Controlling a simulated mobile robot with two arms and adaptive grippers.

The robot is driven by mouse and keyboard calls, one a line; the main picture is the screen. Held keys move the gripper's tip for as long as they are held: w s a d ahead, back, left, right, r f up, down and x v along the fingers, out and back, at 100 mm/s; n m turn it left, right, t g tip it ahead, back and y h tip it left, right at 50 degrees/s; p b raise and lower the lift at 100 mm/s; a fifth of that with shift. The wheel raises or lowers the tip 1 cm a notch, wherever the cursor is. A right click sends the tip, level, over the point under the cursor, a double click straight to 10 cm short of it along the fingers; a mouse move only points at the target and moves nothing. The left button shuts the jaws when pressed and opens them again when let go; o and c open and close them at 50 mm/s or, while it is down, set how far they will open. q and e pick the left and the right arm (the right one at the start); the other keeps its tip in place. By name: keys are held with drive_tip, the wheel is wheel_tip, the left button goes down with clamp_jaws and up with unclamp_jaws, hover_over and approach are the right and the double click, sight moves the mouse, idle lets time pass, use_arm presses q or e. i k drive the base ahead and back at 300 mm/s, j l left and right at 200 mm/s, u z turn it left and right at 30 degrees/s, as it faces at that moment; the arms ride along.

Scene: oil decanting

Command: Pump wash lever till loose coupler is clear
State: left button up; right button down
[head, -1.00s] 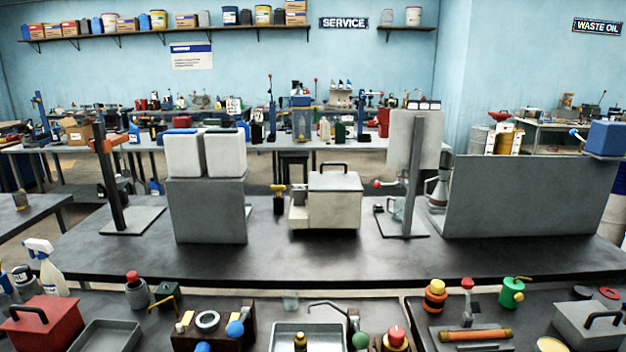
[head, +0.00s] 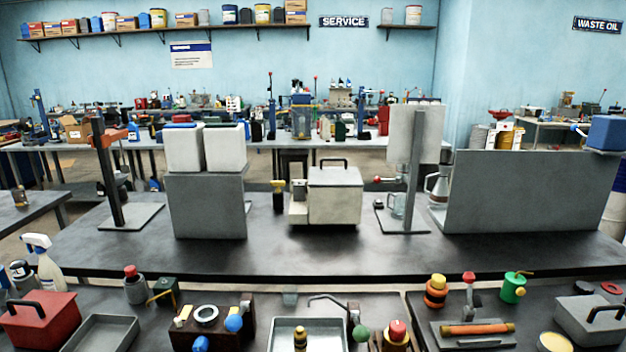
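A shallow metal basin (head: 280,338) stands at the front edge of the view, with a thin curved spout (head: 335,301) over it. A small brass-coloured fitting (head: 300,336) stands upright in the basin; it may be the loose coupler, and whether it is dirty is too small to tell. A lever with a green ball knob (head: 361,333) is just right of the basin; it may be the wash lever. A dark brown block (head: 240,337) to the left bears a pale ring and blue ball knobs (head: 234,323). Neither of my grippers is in view.
Left of the basin are a grey tray (head: 101,337) and a red box (head: 38,318). On the right are a grey tray with an orange cylinder (head: 477,329), a green can (head: 513,288) and a grey handled box (head: 590,320). A dark bench (head: 300,258) stands behind.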

sight(361, 334)
drive_tip(key=k+u, duration=0.4)
drive_tip(key=k, duration=0.15)
drive_tip(key=k+j+u, duration=0.3)
drive_tip(key=k+u, duration=0.15)
